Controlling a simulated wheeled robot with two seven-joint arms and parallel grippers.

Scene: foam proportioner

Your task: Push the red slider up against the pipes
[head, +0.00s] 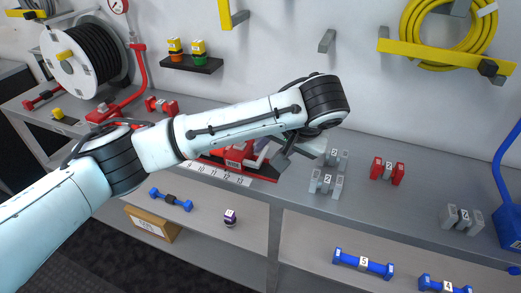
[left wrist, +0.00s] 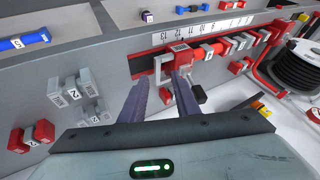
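The red slider (left wrist: 185,62) is on the dark rail beside the numbered scale in the left wrist view. In the head view it (head: 236,156) is partly hidden behind my left arm. My left gripper (left wrist: 161,76) is at the slider's end, with its two fingers apart. A red and pale upright part of the slider shows in the gap between them; I cannot tell whether the fingers touch it. The left gripper (head: 282,156) is partly hidden by its wrist in the head view. Red pipe pieces (left wrist: 238,42) lie beyond the slider in the left wrist view. My right gripper is not in view.
Grey numbered blocks (head: 328,180) and a red one (head: 387,171) stand on the bench right of the gripper. A hose reel (head: 85,55) stands at the left. Blue pieces (head: 363,263) lie on the lower shelf. The bench between the grey and red blocks is clear.

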